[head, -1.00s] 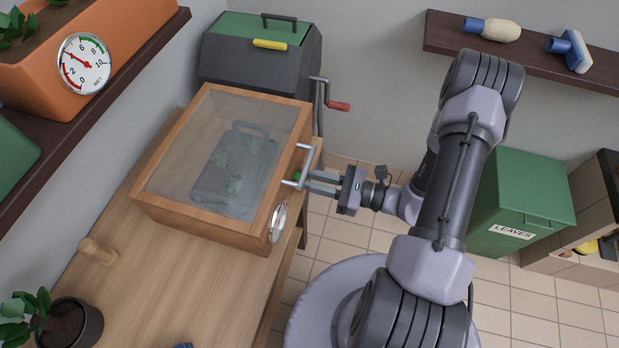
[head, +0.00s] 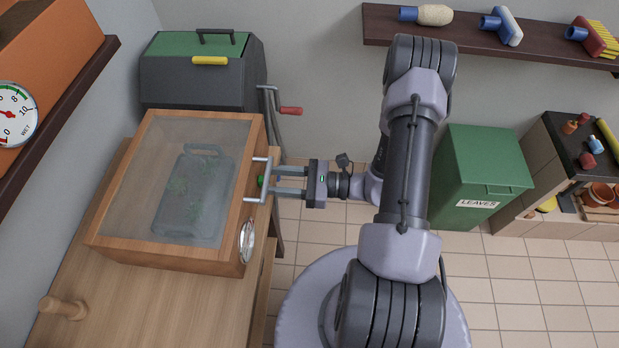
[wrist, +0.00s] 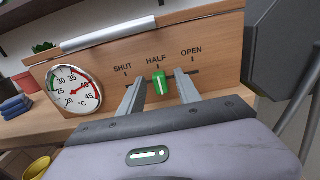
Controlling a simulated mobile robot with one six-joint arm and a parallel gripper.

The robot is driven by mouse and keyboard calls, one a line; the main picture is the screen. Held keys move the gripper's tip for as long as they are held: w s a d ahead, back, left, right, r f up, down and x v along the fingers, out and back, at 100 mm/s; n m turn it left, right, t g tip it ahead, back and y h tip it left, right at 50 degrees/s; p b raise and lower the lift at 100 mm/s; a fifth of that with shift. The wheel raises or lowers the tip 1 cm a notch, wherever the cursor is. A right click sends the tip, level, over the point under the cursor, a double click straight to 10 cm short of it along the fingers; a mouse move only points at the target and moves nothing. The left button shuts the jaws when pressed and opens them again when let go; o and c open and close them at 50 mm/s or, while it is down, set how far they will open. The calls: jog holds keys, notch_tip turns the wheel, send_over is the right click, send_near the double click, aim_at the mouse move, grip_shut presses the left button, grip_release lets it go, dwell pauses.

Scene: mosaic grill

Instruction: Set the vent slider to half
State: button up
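The vent slider's green knob (wrist: 159,86) sits in a slot on the wooden box's front panel, under the HALF mark (wrist: 156,60) in the wrist view. SHUT is to its left and OPEN to its right. My gripper (wrist: 160,80) is open, with one finger on each side of the knob and a small gap showing on both sides. In the head view, the green knob (head: 261,181) shows just beyond my gripper's fingertips (head: 274,182), partly behind the handle bar.
The glass-lidded wooden box (head: 165,258) stands on a wooden bench (head: 165,305). A metal handle bar (head: 267,180) stands out by the knob. A round temperature dial (wrist: 74,88) is left of the slot in the wrist view. A crank with red grip (head: 291,110) is behind.

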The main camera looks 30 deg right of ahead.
jog(key=p+v, duration=0.3)
jog(key=v, duration=1.4)
jog(key=shift+d+p, duration=0.15)
jog(key=shift+p, duration=0.2)
jog(key=shift+r, duration=0.1)
jog(key=s+a+r+n+g+h, duration=0.1)
jog(key=a+r+n+h, duration=0.3)
jog(key=r, duration=0.5)
jog(key=s+a+r+n+g+h, duration=0.1)
jog(key=a+r+n+h, duration=0.3)
jog(key=a+r+n, duration=0.4)
jog(key=s+a+r+n+g+h, duration=0.1)
jog(key=a+r+n+g+h, duration=0.1)
jog(key=a+r+n+h, duration=0.2)
jog(key=a+r+n, duration=0.3)
jog(key=r+n, duration=0.1)
jog(key=r, duration=0.2)
jog(key=shift+s+r+n+g+h, duration=0.3)
jog(key=shift+r+n+g, duration=0.1)
